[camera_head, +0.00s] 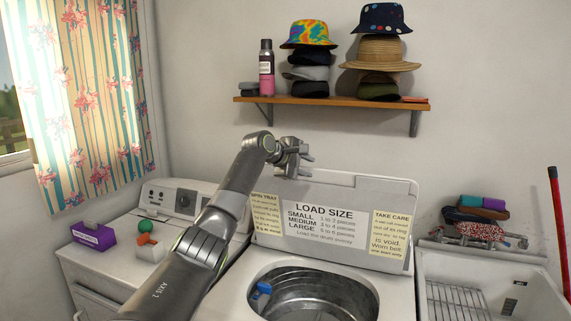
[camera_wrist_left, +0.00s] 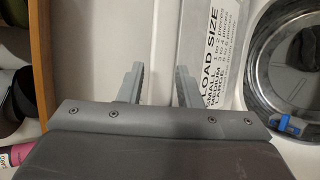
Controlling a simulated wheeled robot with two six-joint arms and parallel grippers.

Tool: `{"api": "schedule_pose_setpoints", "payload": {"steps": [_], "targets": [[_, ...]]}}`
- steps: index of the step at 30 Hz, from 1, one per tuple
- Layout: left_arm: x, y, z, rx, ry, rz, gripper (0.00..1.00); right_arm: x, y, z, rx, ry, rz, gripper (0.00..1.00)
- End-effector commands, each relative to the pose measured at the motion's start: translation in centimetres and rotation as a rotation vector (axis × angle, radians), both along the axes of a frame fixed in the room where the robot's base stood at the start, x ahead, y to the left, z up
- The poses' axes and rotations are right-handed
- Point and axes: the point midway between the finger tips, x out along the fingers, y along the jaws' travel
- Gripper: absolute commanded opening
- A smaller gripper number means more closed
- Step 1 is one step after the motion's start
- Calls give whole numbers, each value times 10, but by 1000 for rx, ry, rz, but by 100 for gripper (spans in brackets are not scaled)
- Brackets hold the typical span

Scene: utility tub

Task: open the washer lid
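The washer (camera_head: 238,300) stands in the middle with its drum (camera_head: 315,296) uncovered. Its lid (camera_head: 375,195) stands raised, leaning back toward the wall, with load-size labels on its inner side. My right gripper is not in view.
A shelf (camera_head: 330,102) with stacked hats and a spray can is on the wall above. A white machine (camera_head: 165,205) with a purple box stands at left. A utility tub (camera_head: 490,290) is at right, with folded items behind it. A red pole (camera_head: 557,220) leans at far right.

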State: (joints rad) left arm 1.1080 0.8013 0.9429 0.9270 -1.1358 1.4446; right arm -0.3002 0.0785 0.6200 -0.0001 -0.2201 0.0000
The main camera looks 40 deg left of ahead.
Motion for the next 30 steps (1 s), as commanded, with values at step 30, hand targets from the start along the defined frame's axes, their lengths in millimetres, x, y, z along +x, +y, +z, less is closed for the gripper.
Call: {"api": "schedule_pose_setpoints", "payload": {"steps": [30], "targets": [[-81,13,42,0,2,0,31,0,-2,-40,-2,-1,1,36]]}}
